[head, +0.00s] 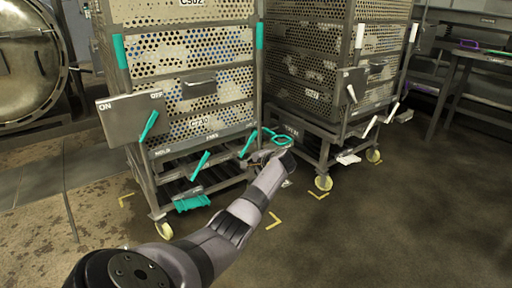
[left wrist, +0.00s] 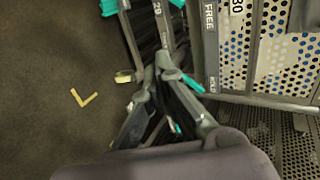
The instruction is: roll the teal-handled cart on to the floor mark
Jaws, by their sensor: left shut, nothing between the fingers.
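The teal-handled cart (head: 180,75) stands left of centre in the head view, a perforated cage on a wheeled frame. It has teal levers, a teal lower pedal (head: 192,203) and a teal loop (head: 277,137) at its right lower corner. My left gripper (head: 262,157) is beside that corner, just below the loop; its fingers (left wrist: 160,68) are shut and empty in the left wrist view, close to the cart frame and a teal lever (left wrist: 180,78). Yellow corner marks (head: 273,220) lie on the floor around the cart's base; one also shows in the left wrist view (left wrist: 84,98). My right gripper is out of view.
A similar cart with white handles (head: 325,70) stands close on the right. A round metal autoclave door (head: 28,60) is at the far left. A dark bench (head: 480,52) stands at the right back. The floor at the lower right is clear.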

